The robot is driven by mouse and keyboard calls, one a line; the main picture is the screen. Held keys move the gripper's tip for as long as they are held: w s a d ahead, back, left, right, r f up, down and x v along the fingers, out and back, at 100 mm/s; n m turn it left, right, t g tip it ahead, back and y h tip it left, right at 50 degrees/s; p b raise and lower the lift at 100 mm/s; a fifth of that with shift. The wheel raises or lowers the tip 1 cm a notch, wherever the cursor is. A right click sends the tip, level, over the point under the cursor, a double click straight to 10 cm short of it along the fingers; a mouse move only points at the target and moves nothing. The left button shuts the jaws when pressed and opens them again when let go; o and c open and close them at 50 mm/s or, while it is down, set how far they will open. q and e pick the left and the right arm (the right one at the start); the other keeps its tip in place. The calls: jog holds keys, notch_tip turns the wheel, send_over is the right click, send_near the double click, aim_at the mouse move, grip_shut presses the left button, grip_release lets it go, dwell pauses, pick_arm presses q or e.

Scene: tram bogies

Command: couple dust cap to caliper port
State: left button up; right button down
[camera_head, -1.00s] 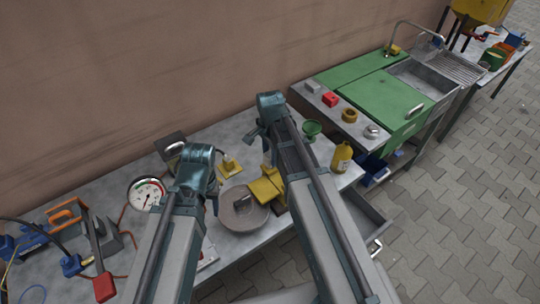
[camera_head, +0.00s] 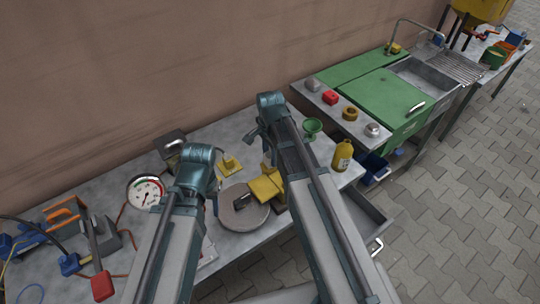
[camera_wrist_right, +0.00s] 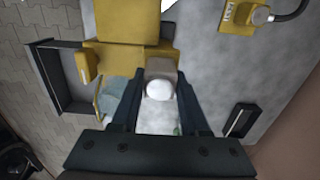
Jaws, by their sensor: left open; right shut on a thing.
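The yellow caliper (camera_head: 264,189) lies on the workbench beside a round grey disc (camera_head: 240,207). It also shows at the top of the right wrist view (camera_wrist_right: 125,30). My right gripper (camera_wrist_right: 159,74) is at the caliper's edge, its two dark fingers shut on a small piece. A pale rounded piece (camera_wrist_right: 158,89), perhaps the dust cap, shows between the fingers, against a grey-beige block. I cannot tell whether it touches the caliper port. In the head view my right arm hides most of that gripper. My left gripper (camera_head: 214,196) is open, left of the disc, its fingers mostly hidden.
A pressure gauge (camera_head: 146,191) and tools lie on the left of the bench. A green funnel (camera_head: 312,128) and yellow bottle (camera_head: 342,156) stand at its right end, near an open drawer (camera_head: 362,222).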

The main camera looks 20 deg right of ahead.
jog(key=shift+c, duration=1.6)
grip_release()
jog(key=shift+r, duration=0.1)
notch_tip(320, 180, up, 14)
jog(key=p, duration=1.4)
jog(key=shift+f, duration=0.25)
jog(key=s+a+f+n+b, duration=0.3)
jog(key=s+a+n, duration=0.2)
jog(key=s+n, duration=0.2)
jog(key=s+a+f+n+h+b, duration=0.1)
jog(key=s+a+f+n+b, duration=0.2)
jog(key=s+n, duration=0.4)
jog(key=a+n+b, duration=0.1)
jog(key=a+n, duration=0.1)
jog(key=n, duration=0.1)
jog(key=shift+s+a+f+n, duration=0.15)
jog(key=shift+a+f+n, duration=0.1)
jog(key=shift+f+n, duration=0.15)
